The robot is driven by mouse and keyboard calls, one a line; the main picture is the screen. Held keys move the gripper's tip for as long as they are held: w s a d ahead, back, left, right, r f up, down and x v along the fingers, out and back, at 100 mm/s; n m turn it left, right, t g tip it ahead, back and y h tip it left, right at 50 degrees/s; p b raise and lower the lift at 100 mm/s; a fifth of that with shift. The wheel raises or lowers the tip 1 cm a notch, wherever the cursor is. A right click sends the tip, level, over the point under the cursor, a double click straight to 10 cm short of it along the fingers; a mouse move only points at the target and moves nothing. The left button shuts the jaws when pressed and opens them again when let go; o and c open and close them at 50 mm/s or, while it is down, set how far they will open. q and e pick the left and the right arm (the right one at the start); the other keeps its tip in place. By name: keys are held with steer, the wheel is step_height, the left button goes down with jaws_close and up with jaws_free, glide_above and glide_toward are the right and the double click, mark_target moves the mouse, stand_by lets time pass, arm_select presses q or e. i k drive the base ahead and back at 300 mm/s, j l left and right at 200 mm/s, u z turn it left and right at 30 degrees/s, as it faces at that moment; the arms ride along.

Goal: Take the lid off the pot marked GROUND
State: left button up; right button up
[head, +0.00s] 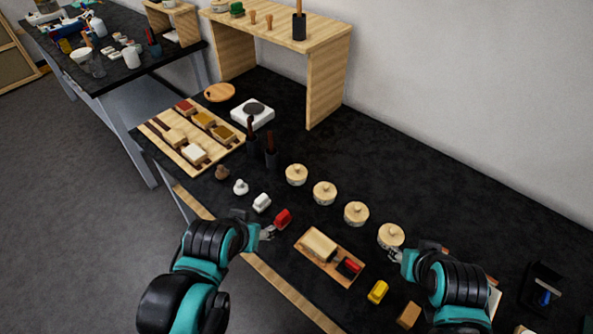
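Several pale round pots with wooden knobbed lids stand in a diagonal row on the black table: one at the far end (296,175), then a second pot (324,194), a third pot (356,214) and a near pot (391,237). All have lids on. Their markings are too small to read, so I cannot tell which is GROUND. My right gripper (394,256) is at the front side of the near pot, partly overlapping it in view; contact is unclear. My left gripper (267,233) is just left of a red block-like item (283,219). Both sets of fingertips are too small to judge.
A wooden tray (313,261) with a block lies in front of the pots. A yellow item (377,292) and a brown block (408,315) lie near the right arm. Dark upright holders (270,154) stand beyond the far pot. The table behind the pots is clear.

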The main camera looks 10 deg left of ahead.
mark_target(295, 172)
steer(key=i+j+z, duration=0.25)
steer(key=j+z, duration=0.2)
steer(key=j, duration=0.15)
steer(key=i+j+z, duration=0.1)
steer(key=j+z, duration=0.15)
steer(key=j, duration=0.15)
steer(key=j+z, duration=0.25)
steer(key=i+j, duration=0.05)
steer(key=j, duration=0.05)
